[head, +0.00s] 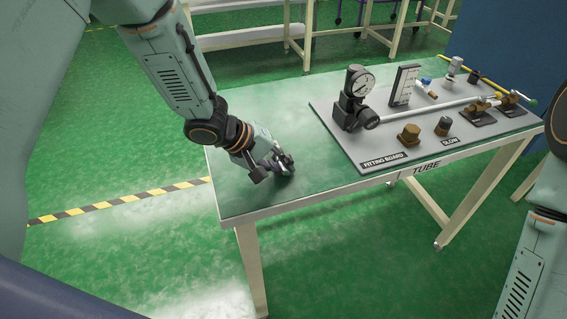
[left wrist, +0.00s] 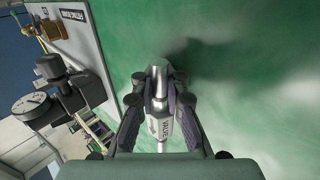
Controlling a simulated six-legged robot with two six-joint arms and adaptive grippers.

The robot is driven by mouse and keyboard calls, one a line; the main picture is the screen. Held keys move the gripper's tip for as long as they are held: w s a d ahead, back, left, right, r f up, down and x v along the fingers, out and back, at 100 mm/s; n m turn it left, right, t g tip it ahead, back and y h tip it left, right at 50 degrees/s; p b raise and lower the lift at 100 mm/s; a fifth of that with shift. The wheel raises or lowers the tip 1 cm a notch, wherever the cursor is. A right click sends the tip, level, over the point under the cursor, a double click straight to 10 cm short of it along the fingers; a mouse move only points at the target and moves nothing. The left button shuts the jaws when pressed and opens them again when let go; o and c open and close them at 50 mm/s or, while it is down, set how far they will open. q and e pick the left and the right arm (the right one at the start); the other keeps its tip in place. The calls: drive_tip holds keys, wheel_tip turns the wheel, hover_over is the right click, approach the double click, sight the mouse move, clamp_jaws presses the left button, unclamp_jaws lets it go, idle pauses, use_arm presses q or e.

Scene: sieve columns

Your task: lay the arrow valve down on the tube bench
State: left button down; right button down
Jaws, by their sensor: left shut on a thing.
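The arrow valve (left wrist: 161,124) is a silvery cylinder marked VALVE, held between the two dark fingers of my left gripper (left wrist: 159,95) in the left wrist view. In the head view my left gripper (head: 281,164) is low over the near left part of the green-topped tube bench (head: 252,197), close to its front edge. The fingers hide most of the valve there. I cannot tell whether the valve touches the bench top. The green bench top also shows beyond the fingertips in the left wrist view (left wrist: 230,75). My right gripper is out of view.
The grey fitting board (head: 335,121) covers the bench's right part. It carries a pressure gauge (head: 359,83), a long tube (head: 425,108), brass fittings (head: 409,134) and a white upright scale (head: 404,85). The bench top left of the board is clear around my left gripper.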

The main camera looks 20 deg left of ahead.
use_arm(q)
drive_tip(key=c, duration=1.3)
unclamp_jaws()
drive_tip(key=shift+f, duration=0.1)
drive_tip(key=shift+r+p, duration=3.6)
drive_tip(key=shift+p, duration=1.65)
drive_tip(key=shift+f, duration=0.1)
